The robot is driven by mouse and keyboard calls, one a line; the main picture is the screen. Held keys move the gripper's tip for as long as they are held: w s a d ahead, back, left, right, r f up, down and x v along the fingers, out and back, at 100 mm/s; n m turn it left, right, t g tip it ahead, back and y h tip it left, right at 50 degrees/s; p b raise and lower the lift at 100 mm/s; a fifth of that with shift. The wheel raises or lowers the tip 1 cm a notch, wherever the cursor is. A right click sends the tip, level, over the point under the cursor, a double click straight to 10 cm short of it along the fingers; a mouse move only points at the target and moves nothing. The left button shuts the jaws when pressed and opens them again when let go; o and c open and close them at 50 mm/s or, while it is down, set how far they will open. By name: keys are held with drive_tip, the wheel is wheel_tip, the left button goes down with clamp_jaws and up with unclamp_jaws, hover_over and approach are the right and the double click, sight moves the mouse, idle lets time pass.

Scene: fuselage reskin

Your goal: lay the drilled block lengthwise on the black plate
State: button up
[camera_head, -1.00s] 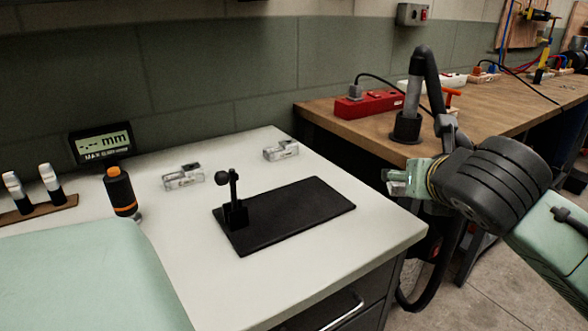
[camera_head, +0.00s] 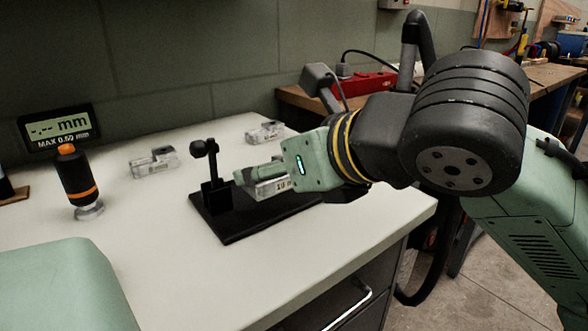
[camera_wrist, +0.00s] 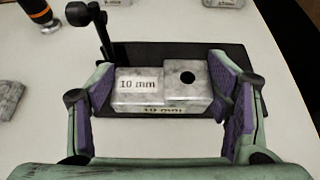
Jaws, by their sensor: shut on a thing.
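My gripper (camera_head: 262,178) is shut on the drilled block (camera_wrist: 160,88), a grey stepped block with a "10 mm" label and one dark hole. In the wrist view the purple-padded fingers (camera_wrist: 168,92) grip its two ends. The black plate (camera_head: 238,230) lies on the white bench and also shows in the wrist view (camera_wrist: 190,52). The block is over the plate, its long side about parallel to the plate's long side. I cannot tell whether it touches the plate. The gripper hides part of the plate in the head view.
A black post with a ball knob (camera_head: 212,180) stands at the plate's left end, close to the block. Two similar blocks (camera_head: 154,162) (camera_head: 265,132) lie farther back.

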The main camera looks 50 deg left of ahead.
drive_tip(key=w+a, duration=0.1)
drive_tip(key=a, duration=0.1)
drive_tip(key=w+a, duration=0.1)
drive_tip(key=a, duration=0.1)
drive_tip(key=w+a, duration=0.1)
drive_tip(key=a, duration=0.1)
drive_tip(key=shift+w+a+f, duration=0.1)
drive_tip(key=shift+w+f, duration=0.2)
drive_tip(key=shift+f+b, duration=0.75)
drive_tip(key=shift+f, duration=0.95)
drive_tip(key=shift+f, duration=0.2)
drive_tip(key=o, duration=1.6)
drive_tip(key=shift+c, duration=0.2)
drive_tip(key=shift+r, duration=0.2)
drive_tip(key=w+p+v, duration=0.1)
drive_tip(key=p+v, duration=0.1)
drive_tip(key=v, duration=1)
drive_tip(key=shift+s, duration=0.5)
